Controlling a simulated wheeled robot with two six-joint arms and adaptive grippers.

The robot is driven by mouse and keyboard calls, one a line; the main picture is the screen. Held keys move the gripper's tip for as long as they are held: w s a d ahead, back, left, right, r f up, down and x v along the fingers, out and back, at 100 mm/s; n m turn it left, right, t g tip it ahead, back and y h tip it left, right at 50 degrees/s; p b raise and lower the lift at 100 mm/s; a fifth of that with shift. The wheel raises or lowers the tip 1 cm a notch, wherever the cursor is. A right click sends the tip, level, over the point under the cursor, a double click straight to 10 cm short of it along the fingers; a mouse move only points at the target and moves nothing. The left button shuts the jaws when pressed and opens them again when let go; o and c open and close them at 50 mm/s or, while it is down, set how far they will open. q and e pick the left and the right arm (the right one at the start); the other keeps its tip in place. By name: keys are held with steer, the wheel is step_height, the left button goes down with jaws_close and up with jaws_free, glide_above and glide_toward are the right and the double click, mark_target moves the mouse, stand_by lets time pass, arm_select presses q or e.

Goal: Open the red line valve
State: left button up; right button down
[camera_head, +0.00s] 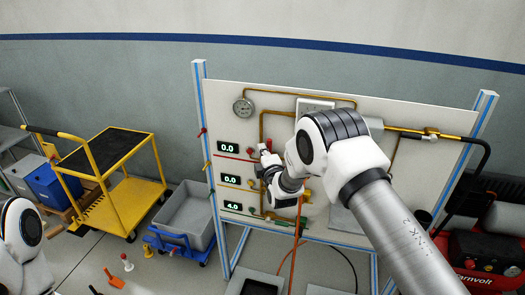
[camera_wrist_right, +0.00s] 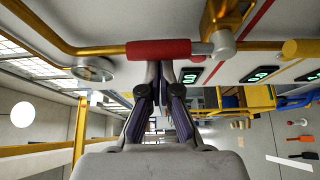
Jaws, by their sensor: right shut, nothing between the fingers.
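The red valve handle (camera_wrist_right: 160,50) lies sideways across the top middle of the right wrist view. Its grey stem (camera_wrist_right: 215,45) joins a brass valve body (camera_wrist_right: 222,22) on the right. My right gripper (camera_wrist_right: 158,68) is shut and empty, with its fingertips at the handle's lower edge; I cannot tell whether they touch it. In the head view my right gripper (camera_head: 264,160) is in front of the panel (camera_head: 340,225), beside the displays, and the arm hides part of the piping. The red line (camera_head: 236,156) runs below the top display, which reads 0.0. My left gripper is out of view; only part of that arm shows.
A round gauge (camera_head: 243,107) and brass pipes are on the panel. The lower displays read 0.0 and 4.0. A yellow cart (camera_head: 125,195) and grey bin (camera_head: 187,216) stand left of the panel. A red compressor (camera_head: 487,262) stands at the right.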

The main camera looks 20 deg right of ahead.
steer(key=shift+s+d+b, duration=0.1)
steer(key=shift+d+b, duration=0.05)
steer(key=shift+b, duration=0.35)
steer(key=shift+m, duration=0.3)
